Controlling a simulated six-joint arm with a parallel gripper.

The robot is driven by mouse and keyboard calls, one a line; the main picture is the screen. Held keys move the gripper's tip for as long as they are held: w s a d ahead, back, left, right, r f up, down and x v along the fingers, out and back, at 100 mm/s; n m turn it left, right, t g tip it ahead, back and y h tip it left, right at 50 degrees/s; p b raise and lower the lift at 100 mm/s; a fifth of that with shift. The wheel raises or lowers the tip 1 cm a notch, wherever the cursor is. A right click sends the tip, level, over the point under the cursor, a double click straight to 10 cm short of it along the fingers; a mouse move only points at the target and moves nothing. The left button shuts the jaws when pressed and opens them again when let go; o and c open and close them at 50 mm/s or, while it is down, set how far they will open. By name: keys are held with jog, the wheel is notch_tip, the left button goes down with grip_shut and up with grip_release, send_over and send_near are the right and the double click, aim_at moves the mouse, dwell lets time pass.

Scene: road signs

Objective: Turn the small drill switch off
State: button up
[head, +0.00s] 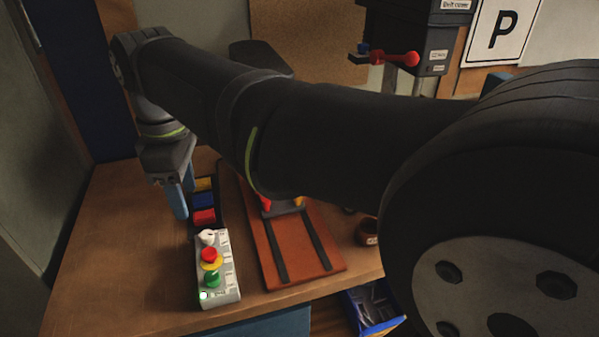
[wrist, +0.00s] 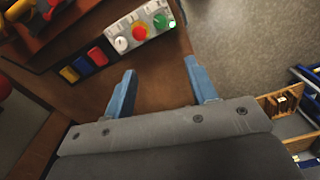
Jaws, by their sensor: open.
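A light grey control box (head: 231,277) stands near the front of the wooden bench. It carries a white knob (head: 207,237), a red button on a yellow collar (head: 210,256), a green button (head: 212,280) and a small lit lamp (head: 204,295). The labels are too small to read, so I cannot tell which control is the small drill switch. My gripper (head: 181,196) is open and empty, with blue fingers, left of the coloured blocks and above the bench. In the wrist view the open fingers (wrist: 161,77) are apart from the box's white knob (wrist: 121,44).
Yellow, blue and red blocks (head: 204,217) line up behind the box. A reddish board with dark rails (head: 296,250) lies to its right, partly hidden by my arm. A dark machine with a red handle (head: 402,59) stands at the back. The bench's left front is clear.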

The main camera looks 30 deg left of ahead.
aim_at(212, 275)
jog(key=f+m, duration=0.1)
jog(key=f, duration=0.6)
jog(key=f+m, duration=0.2)
jog(key=f, duration=0.6)
jog(key=f+m, duration=0.2)
jog(key=f, duration=0.5)
jog(key=shift+s+d+f, duration=0.1)
jog(key=shift+d+f, duration=0.1)
jog(key=shift+f, duration=0.05)
jog(key=shift+c, duration=0.2)
jog(key=c, duration=0.9)
